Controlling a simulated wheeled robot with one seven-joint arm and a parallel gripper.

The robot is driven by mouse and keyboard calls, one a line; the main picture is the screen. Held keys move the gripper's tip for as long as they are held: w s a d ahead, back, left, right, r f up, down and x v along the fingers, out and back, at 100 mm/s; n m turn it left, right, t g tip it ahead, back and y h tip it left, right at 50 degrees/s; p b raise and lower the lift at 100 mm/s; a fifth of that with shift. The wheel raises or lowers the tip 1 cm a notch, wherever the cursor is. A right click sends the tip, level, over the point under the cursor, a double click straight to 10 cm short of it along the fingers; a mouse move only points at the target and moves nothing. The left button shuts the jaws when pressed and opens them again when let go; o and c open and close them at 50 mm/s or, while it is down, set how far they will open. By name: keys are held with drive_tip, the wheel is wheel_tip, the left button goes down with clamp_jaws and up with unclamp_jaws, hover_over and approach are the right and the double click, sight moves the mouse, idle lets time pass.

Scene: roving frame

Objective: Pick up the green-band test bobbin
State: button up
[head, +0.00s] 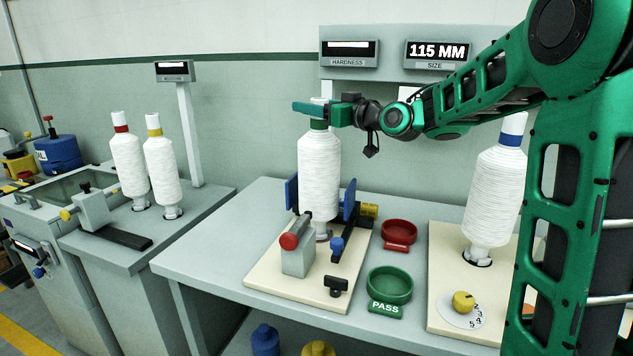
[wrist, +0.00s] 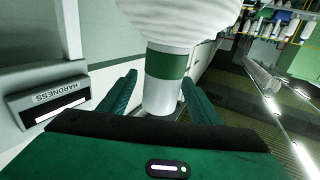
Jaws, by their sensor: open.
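The green-band test bobbin (head: 319,168) is a tall white yarn bobbin standing upright in the measuring fixture (head: 262,280) on the table. The blue jaws of the fixture are on either side of its lower part. My gripper (head: 318,109) is at the bobbin's top and hides part of the green band. In the wrist view, the green band (wrist: 165,65) and white tube end lie between the two fingers of my gripper (wrist: 160,92). The fingers are open, with a gap visible on each side of the tube.
A blue-band bobbin (head: 495,195) stands on the board at right. Red-band (head: 129,160) and yellow-band (head: 162,170) bobbins stand on the left bench. A red dish (head: 399,235) and a green PASS dish (head: 389,287) sit beside the fixture. A size display (head: 438,52) reads 115 MM.

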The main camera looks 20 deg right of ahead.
drive_tip(key=shift+x, duration=1.2)
clamp_jaws()
drive_tip(key=shift+r, duration=0.1)
drive_tip(key=shift+r, duration=0.1)
